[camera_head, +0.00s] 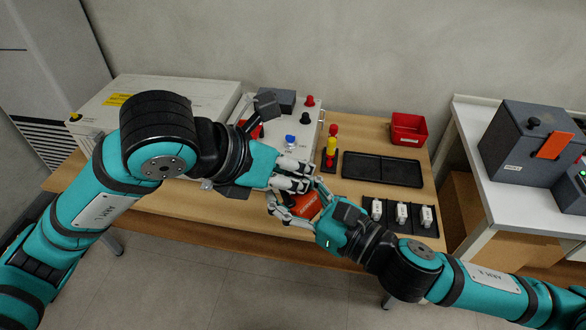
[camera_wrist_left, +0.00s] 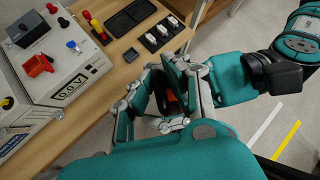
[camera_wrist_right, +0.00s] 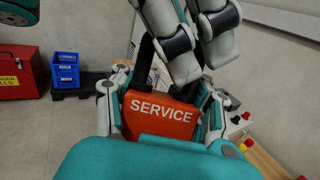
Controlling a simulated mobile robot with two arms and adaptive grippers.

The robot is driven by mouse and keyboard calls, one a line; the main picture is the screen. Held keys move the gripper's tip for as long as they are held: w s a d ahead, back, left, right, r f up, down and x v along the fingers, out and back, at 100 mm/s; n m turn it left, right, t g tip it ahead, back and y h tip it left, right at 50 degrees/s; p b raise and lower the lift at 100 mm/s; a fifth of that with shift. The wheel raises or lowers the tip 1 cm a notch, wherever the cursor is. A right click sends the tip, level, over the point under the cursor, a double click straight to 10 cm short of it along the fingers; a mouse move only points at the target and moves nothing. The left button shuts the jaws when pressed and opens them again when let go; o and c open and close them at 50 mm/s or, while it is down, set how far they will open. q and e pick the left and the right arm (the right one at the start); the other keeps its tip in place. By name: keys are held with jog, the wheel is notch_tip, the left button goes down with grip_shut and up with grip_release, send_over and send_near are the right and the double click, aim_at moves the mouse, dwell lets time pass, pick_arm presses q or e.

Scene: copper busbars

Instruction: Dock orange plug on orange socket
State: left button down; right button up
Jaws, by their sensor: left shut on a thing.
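The orange plug (camera_head: 305,206), a block marked SERVICE, is between my two grippers above the table's front edge. In the right wrist view the plug (camera_wrist_right: 160,115) shows its lettered face, with black bars above it. My left gripper (camera_head: 291,180) is shut at the plug's black upper part; its fingers come from above in the right wrist view. My right gripper (camera_head: 318,200) has a finger on each side of the orange block; whether they press on it is unclear. On the right bench a dark grey box (camera_head: 530,135) carries an orange panel (camera_head: 554,145); I cannot tell if it is the socket.
A white panel unit (camera_head: 290,155) with knobs stands behind my left gripper. A black tray (camera_head: 382,168), a red bin (camera_head: 408,130) and white modules (camera_head: 402,213) lie to the right. A gap separates the wooden table from the white bench (camera_head: 490,190).

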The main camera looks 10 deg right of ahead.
jog(key=o, duration=0.7)
